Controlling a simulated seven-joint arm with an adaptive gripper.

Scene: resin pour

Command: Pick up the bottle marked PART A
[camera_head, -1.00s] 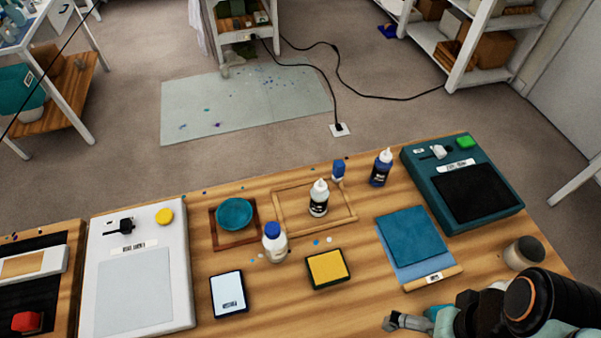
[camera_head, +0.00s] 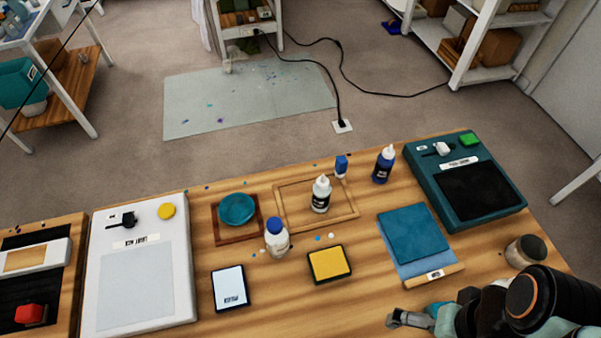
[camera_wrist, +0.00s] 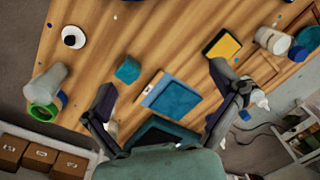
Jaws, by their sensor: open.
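Several bottles stand on the wooden table; their lettering is too small for me to tell which says PART A. A white bottle with a blue cap (camera_head: 277,240) stands left of centre. A white bottle with a black label (camera_head: 321,196) stands inside a wooden frame. A dark blue bottle with a white tip (camera_head: 383,168) and a small blue-capped bottle (camera_head: 341,166) stand farther back. My gripper (camera_head: 405,319) is at the lower right of the head view, apart from them all. In the wrist view my gripper (camera_wrist: 162,80) is open and empty, above the table.
A teal dish (camera_head: 237,208), a yellow pad (camera_head: 329,264), a white card device (camera_head: 230,287) and blue sheets (camera_head: 414,233) lie around the bottles. A teal scale (camera_head: 464,182) is at right, a white lamp box (camera_head: 140,270) at left. A jar (camera_head: 525,250) stands near my arm.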

